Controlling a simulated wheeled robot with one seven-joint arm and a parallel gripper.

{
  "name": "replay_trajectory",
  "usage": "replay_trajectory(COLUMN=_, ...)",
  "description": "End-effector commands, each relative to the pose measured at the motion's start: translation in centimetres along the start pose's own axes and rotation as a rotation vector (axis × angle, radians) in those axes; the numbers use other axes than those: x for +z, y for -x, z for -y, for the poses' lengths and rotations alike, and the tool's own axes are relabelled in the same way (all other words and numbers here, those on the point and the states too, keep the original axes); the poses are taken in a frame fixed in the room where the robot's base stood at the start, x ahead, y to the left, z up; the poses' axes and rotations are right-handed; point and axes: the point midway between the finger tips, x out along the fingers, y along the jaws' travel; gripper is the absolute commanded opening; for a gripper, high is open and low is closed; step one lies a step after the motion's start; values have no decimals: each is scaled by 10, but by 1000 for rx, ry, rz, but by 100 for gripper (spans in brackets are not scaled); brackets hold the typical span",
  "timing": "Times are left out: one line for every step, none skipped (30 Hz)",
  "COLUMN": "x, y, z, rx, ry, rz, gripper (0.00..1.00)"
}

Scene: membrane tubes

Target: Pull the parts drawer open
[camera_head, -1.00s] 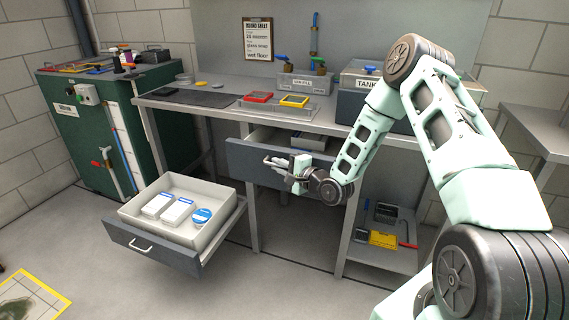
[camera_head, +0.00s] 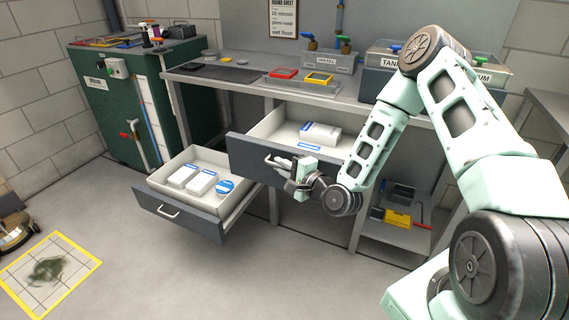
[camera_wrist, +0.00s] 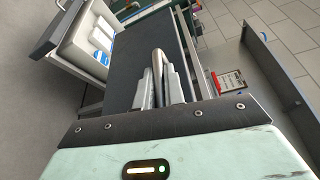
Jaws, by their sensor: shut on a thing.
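The drawer under the bench, with a dark grey front (camera_head: 248,150), stands well open in the head view. A white box with a blue label (camera_head: 320,134) lies inside it. My gripper (camera_head: 284,163) is at the drawer front, shut on its metal handle (camera_wrist: 158,65). The wrist view shows the handle bar between the fingers (camera_wrist: 160,88), with the dark drawer front (camera_wrist: 130,62) beyond them. Which of the two open drawers is the parts drawer cannot be told from any label.
A lower drawer (camera_head: 180,214) at the left is also open, with white boxes and a blue round item. The bench top (camera_head: 215,86) holds trays and tanks. A green cabinet (camera_head: 100,110) stands left. Open floor lies in front, with a yellow-edged stained patch (camera_head: 48,270).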

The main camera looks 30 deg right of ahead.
Motion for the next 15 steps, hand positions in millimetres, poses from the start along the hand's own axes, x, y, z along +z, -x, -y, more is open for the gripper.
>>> replay_trajectory(x=-1, y=1, z=-1, rx=3, ry=-1, rz=-3, gripper=0)
replay_trajectory(x=-1, y=1, z=-1, rx=3, ry=-1, rz=-3, gripper=0)
replay_trajectory(x=-1, y=1, z=-1, rx=3, ry=-1, rz=-3, gripper=0)
replay_trajectory(x=-1, y=1, z=-1, rx=3, ry=-1, rz=-3, gripper=0)
replay_trajectory(x=-1, y=1, z=-1, rx=3, ry=-1, rz=-3, gripper=0)
replay_trajectory(x=-1, y=1, z=-1, rx=3, ry=-1, rz=-3, gripper=0)
replay_trajectory(x=-1, y=1, z=-1, rx=3, ry=-1, rz=-3, gripper=0)
replay_trajectory(x=-1, y=1, z=-1, rx=3, ry=-1, rz=-4, gripper=0)
replay_trajectory(x=-1, y=1, z=-1, rx=3, ry=-1, rz=-3, gripper=19)
replay_trajectory(x=-1, y=1, z=-1, rx=3, ry=-1, rz=-3, gripper=28)
replay_trajectory(x=-1, y=1, z=-1, rx=3, ry=-1, rz=-3, gripper=33)
replay_trajectory(x=-1, y=1, z=-1, rx=2, ry=-1, rz=-3, gripper=33)
replay_trajectory(x=-1, y=1, z=-1, rx=2, ry=-1, rz=-2, gripper=33)
replay_trajectory(x=-1, y=0, z=-1, rx=2, ry=0, rz=-2, gripper=33)
replay_trajectory(x=-1, y=0, z=-1, rx=2, ry=0, rz=-2, gripper=33)
